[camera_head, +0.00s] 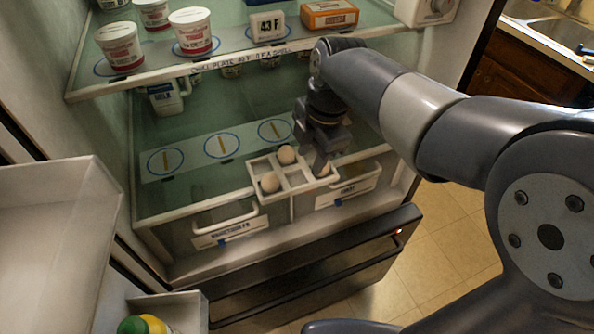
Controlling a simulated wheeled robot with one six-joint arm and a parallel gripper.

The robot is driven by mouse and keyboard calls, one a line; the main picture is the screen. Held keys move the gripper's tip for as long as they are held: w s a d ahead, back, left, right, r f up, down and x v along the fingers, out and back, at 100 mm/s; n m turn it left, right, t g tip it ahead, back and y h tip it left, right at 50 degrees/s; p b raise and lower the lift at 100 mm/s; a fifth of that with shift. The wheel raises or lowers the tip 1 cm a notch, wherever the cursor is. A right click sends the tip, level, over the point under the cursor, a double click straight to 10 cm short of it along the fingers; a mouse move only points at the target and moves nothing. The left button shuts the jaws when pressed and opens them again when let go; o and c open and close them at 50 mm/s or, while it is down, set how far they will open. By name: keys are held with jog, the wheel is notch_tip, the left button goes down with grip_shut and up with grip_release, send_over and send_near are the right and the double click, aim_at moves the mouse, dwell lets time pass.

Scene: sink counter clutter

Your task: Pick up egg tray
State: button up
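The white egg tray (297,181) sits at the front edge of the lower fridge shelf (210,187). It is divided into compartments. One egg (270,182) lies in its left front part, another egg (286,155) in the back, and a third egg (323,171) at the right, partly behind my gripper. My gripper (321,172) points down at the right part of the tray. A dark finger covers part of the tray there. I cannot tell whether it touches the tray or how far apart the fingers are.
White cups (194,32), a small "43 F" display (267,27) and an orange box (329,14) stand on the upper shelf (226,61) above. A white jug (168,95) stands at the back left. Two labelled drawers (229,232) are below. The fridge door (52,225) is open at left.

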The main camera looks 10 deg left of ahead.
send_over(304, 185)
notch_tip(304, 185, down, 5)
jog(key=shift+s+d+f+p, duration=0.1)
jog(key=shift+f+p, duration=0.15)
jog(key=shift+f, duration=1.1)
jog(key=shift+d+f+p, duration=0.1)
jog(key=shift+f+p, duration=0.1)
jog(key=shift+f, duration=1.1)
grip_shut()
jog(key=shift+r, duration=0.1)
